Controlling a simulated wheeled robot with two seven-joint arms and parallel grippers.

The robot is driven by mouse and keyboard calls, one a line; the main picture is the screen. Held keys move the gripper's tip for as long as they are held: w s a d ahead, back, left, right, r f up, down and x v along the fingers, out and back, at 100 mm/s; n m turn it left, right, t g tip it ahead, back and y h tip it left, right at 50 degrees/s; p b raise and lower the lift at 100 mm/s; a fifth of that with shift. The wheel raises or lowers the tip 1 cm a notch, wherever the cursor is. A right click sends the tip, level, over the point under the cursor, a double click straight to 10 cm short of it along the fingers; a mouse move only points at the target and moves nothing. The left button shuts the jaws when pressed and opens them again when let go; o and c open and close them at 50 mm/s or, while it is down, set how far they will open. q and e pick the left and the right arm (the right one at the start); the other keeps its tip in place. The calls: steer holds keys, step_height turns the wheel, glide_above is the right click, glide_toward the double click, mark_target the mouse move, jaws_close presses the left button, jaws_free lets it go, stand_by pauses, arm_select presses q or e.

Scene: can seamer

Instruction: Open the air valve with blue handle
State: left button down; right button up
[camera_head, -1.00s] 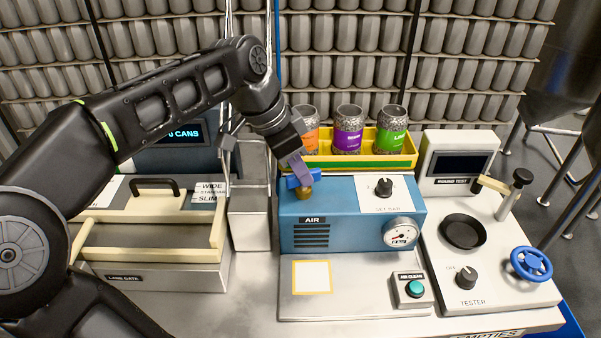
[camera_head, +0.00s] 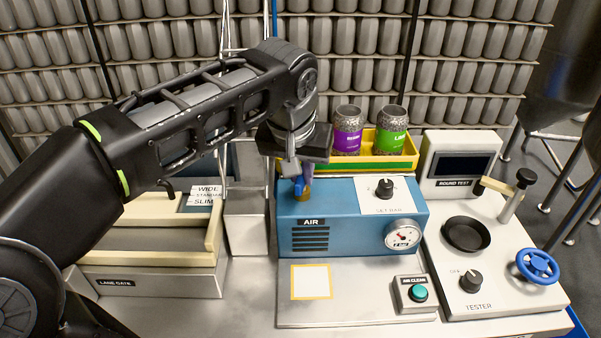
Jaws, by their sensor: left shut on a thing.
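The air valve's blue handle (camera_head: 299,187) sits on a brass stem (camera_head: 305,196) at the top left of the blue AIR box (camera_head: 340,236). My left gripper (camera_head: 301,181) points down from above and is shut on the blue handle. The gripper and wrist partly cover the handle, which looks narrow from here. A round pressure gauge (camera_head: 403,233) is on the front right of the box; its reading is too small to tell. My right gripper does not show.
A yellow tray with cans (camera_head: 347,130) stands behind the box. A dial (camera_head: 384,188) is on its top. The tester panel with a blue wheel (camera_head: 537,264) is at right. A teal button (camera_head: 418,293) is in front. The lane gate (camera_head: 150,281) is at left.

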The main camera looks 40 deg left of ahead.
arm_select(q)
steer(key=shift+d+n+g+y, duration=0.1)
steer(key=shift+n+g+y, duration=0.3)
steer(key=shift+n, duration=1.1)
steer(key=c, duration=1.4)
jaws_free()
steer(key=shift+c, duration=0.2)
